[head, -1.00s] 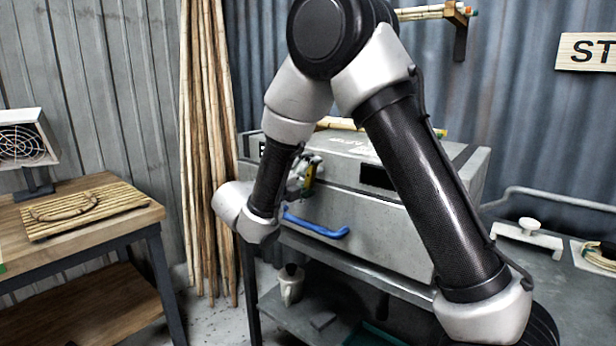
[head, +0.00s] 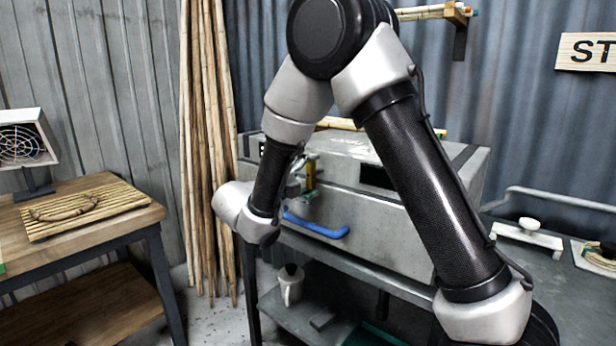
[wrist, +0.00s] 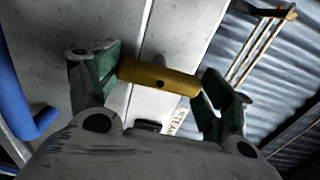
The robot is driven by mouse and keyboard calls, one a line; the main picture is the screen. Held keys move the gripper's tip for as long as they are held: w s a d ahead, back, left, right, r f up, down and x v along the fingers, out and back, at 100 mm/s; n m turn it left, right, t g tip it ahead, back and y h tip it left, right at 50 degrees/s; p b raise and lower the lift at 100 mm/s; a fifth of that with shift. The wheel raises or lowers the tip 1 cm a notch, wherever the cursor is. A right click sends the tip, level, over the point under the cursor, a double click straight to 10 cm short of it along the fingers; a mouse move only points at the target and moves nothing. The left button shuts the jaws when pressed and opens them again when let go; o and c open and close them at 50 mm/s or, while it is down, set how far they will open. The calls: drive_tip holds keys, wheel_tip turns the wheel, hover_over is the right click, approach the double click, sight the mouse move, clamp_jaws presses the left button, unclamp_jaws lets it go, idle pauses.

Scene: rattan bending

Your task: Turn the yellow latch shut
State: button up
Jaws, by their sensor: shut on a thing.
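The yellow latch (head: 310,174) is on the front of the grey metal box (head: 400,222), near its upper left, and looks roughly upright in the head view. In the head view my gripper (head: 302,176) is partly hidden by my arm. A blue handle (head: 316,226) is on the box front below the latch; it also shows in the wrist view (wrist: 20,100).
A wooden table (head: 100,210) with a slatted board (head: 85,212) and a small fan-like heater (head: 24,142) stands at left. Tall rattan poles (head: 208,150) lean behind. A jug (head: 290,284) sits on the shelf below. A grey bench (head: 540,280) is at right.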

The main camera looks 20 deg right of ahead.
drive_tip(key=o, duration=1)
drive_tip(key=v, duration=1.2)
